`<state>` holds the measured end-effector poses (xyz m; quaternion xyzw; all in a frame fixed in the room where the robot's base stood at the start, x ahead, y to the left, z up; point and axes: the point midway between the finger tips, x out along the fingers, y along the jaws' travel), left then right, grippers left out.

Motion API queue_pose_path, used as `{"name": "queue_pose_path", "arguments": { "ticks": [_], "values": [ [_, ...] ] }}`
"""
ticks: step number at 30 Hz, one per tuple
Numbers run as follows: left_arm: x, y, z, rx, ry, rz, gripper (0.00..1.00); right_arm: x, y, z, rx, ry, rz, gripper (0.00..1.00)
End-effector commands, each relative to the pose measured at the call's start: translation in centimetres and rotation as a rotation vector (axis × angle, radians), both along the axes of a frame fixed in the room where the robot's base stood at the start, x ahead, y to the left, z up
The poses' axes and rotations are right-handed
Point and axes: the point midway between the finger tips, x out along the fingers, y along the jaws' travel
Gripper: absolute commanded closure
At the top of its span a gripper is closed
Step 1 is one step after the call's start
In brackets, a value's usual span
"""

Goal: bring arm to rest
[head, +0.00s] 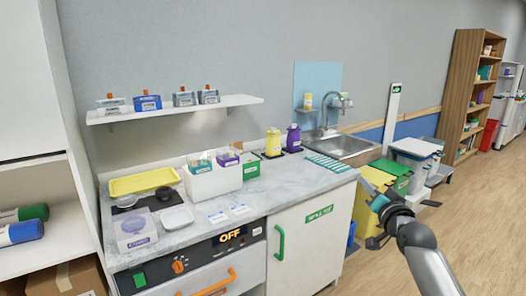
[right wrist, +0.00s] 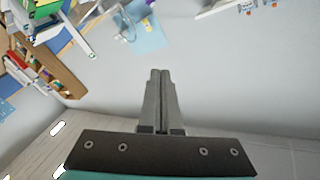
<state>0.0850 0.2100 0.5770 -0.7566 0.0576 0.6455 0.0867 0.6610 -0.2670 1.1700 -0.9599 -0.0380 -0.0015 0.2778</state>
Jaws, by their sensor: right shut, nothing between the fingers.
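My right gripper (head: 374,242) is at the lower right of the head view, in front of the yellow bin beside the counter. In the right wrist view its two grey fingers (right wrist: 160,75) lie together, shut, with nothing between them. The fingers show against the plain grey wall and touch nothing that I can see. My right arm comes in from the lower right of the head view. My left gripper is not in the head view.
A marble counter (head: 270,190) with a white box (head: 212,181), bottles and a sink (head: 345,147) stands left of the gripper. A yellow bin (head: 368,205) and a green-lidded bin (head: 392,170) are close by. Open wooden floor (head: 470,200) lies to the right.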

Motion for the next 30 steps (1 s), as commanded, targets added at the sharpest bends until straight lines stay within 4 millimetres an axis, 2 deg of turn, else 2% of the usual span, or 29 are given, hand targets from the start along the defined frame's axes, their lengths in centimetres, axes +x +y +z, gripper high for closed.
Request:
{"name": "queue_pose_path", "arguments": {
  "ticks": [3, 9, 10, 12, 17, 18, 20, 21, 24, 26, 30],
  "values": [
    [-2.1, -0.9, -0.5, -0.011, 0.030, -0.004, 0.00, 0.0, -1.2, 0.4, -0.334, -0.036, -0.070, 1.00],
    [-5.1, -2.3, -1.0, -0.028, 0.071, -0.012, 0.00, -0.1, -2.7, 1.6, -0.890, -0.077, -0.178, 1.00],
    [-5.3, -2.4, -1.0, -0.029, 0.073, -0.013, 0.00, -0.2, -2.8, 0.6, -0.944, -0.063, -0.180, 1.00],
    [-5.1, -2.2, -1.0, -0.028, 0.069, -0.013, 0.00, -0.9, -2.3, -5.5, -0.913, 0.037, -0.129, 1.00],
    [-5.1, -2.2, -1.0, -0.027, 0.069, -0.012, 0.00, -3.9, -1.5, -16.7, -0.891, 0.223, -0.043, 1.00],
    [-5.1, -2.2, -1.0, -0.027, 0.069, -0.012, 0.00, -5.1, -1.2, -19.6, -0.885, 0.273, -0.021, 1.00],
    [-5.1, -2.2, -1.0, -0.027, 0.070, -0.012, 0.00, -7.0, -0.9, -23.7, -0.876, 0.345, 0.013, 1.00],
    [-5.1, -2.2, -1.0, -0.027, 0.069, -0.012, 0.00, -8.5, -0.6, -26.5, -0.870, 0.393, 0.035, 1.00],
    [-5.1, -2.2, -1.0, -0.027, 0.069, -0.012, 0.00, -12.7, 0.2, -32.9, -0.854, 0.514, 0.090, 1.00],
    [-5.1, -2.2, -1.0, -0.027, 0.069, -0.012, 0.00, -15.5, 0.7, -36.5, -0.843, 0.584, 0.124, 1.00],
    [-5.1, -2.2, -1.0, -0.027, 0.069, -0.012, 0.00, -23.1, 2.0, -44.1, -0.817, 0.748, 0.201, 1.00]
  ]
}}
